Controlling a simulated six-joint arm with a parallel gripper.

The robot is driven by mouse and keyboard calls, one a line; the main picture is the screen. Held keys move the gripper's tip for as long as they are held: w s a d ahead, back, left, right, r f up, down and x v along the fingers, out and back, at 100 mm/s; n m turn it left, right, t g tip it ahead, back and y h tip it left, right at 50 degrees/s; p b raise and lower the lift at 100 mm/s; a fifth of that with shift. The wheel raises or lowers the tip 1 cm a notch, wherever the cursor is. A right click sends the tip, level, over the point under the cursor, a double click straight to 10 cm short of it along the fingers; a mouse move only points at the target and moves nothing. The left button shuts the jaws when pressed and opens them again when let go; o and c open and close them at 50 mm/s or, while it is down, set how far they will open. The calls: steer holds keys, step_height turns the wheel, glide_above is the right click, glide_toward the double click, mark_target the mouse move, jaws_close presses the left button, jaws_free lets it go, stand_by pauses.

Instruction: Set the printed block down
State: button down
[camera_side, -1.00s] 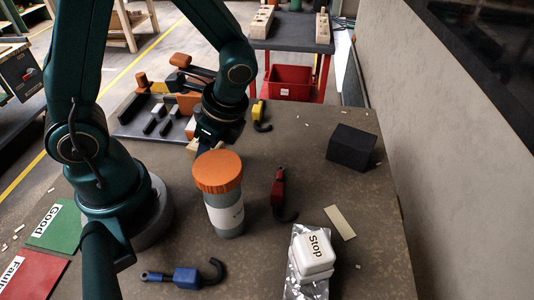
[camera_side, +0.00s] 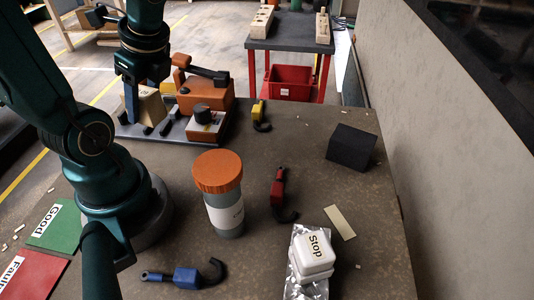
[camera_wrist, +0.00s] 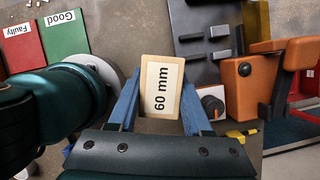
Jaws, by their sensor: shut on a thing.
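The printed block (camera_wrist: 161,88) is pale wood with a white label reading "60 mm". My gripper (camera_wrist: 160,82) has its blue fingers on either side of it and is shut on it. In the side view the block (camera_side: 152,108) hangs in my gripper (camera_side: 146,104) at the left end of the grey plate (camera_side: 178,133). I cannot tell whether its underside touches anything. The orange device (camera_side: 205,95) with a dark lever stands on that plate, right of the block. It also shows right of the block in the wrist view (camera_wrist: 250,85).
A jar with an orange lid (camera_side: 219,172) stands mid-table. Red (camera_side: 278,187), blue (camera_side: 186,278) and yellow (camera_side: 258,111) hooked tools lie around it. A black block (camera_side: 351,147), a white "Stop" block (camera_side: 313,250) and green "Good" (camera_side: 58,226) and red "Faulty" (camera_side: 30,272) pads are also on the table.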

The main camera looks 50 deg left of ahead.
steer(key=shift+w+a+r+m, duration=0.2)
steer(key=shift+w+m, duration=0.15)
steer(key=shift+m, duration=0.15)
steer(key=w+a+m+t, duration=0.1)
steer(key=w+m+t, duration=0.2)
steer(key=w+m, duration=0.3)
steer(key=m+t, duration=0.1)
steer(key=m, duration=0.3)
glide_above(265, 139)
steer(key=d, duration=0.1)
steer(key=f, duration=0.7)
steer(key=shift+s+d, duration=0.15)
steer(key=shift+s, duration=0.15)
steer(key=shift+n, duration=0.3)
steer(key=shift+f, duration=2.05)
steer(key=shift+f, duration=0.1)
steer(key=shift+c, duration=1.7)
jaws_free()
